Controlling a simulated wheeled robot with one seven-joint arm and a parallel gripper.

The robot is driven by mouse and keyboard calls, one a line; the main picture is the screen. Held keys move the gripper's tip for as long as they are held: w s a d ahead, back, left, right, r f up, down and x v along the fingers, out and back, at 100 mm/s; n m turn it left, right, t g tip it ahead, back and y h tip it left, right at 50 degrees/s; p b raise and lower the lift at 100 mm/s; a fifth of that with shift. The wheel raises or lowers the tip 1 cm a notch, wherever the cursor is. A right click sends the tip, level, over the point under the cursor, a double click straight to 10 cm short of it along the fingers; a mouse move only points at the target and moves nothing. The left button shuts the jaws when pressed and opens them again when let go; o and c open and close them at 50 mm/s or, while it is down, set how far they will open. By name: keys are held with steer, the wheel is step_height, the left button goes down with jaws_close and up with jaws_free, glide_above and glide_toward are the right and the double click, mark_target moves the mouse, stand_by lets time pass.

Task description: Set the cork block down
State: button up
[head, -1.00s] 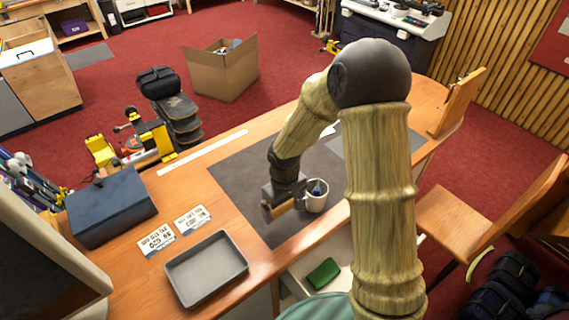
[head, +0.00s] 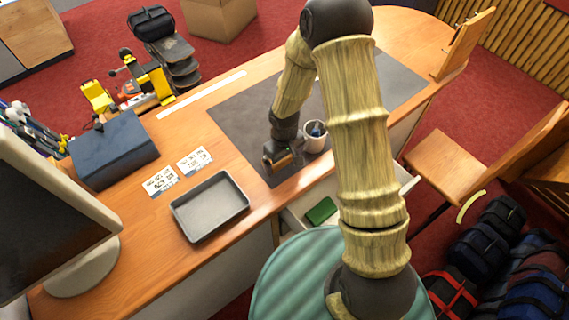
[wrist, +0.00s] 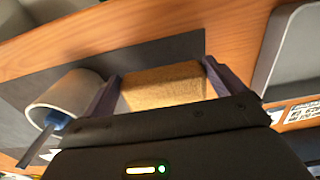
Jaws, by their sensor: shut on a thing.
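The tan cork block (wrist: 163,86) sits between the two fingers of my gripper (wrist: 160,88) in the wrist view. The gripper is shut on it. In the head view my gripper (head: 277,160) is over the near edge of the dark grey mat (head: 243,103), just left of the white cup, with the cork block (head: 283,161) showing as a small brown patch. I cannot tell whether the block touches the mat.
The white cup (head: 315,137) with a blue item in it stands close beside my gripper. A grey tray (head: 210,207), printed cards (head: 160,181) and a dark blue box (head: 113,150) are to the left. An open drawer holds a green item (head: 321,210). The mat's left part is clear.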

mark_target(284, 166)
steer(key=shift+f+p, duration=0.3)
steer(key=shift+f, duration=1.25)
steer(key=shift+f, duration=0.1)
steer(key=o, duration=0.5)
steer(key=shift+f, duration=0.1)
steer(key=shift+o, duration=0.5)
steer(key=shift+r, duration=0.25)
step_height(284, 166, up, 12)
steer(key=b, duration=0.3)
